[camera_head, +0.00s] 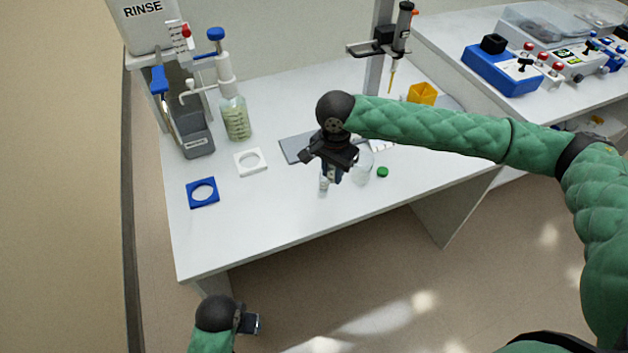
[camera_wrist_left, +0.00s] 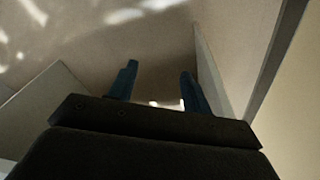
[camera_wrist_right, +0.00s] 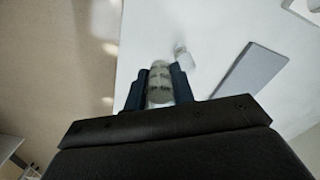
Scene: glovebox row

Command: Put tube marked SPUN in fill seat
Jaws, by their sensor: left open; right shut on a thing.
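My right gripper (camera_head: 331,172) is shut on a small pale tube (camera_wrist_right: 160,85) above the front of the table. Dark print shows on the tube in the right wrist view, but I cannot read it as SPUN. A small clear vial (camera_head: 323,184) is just left of the gripper; it also shows beyond the fingers in the right wrist view (camera_wrist_right: 183,56). A grey flat plate (camera_head: 298,148) lies behind the gripper, partly hidden by it. I cannot tell which thing is the fill seat. My left gripper (camera_wrist_left: 158,90) is open and empty, low in front of the table.
A clear round vessel (camera_head: 364,166) and a green cap (camera_head: 383,171) are right of the gripper. A syringe stand (camera_head: 380,50) rises behind. The table's front left is clear.

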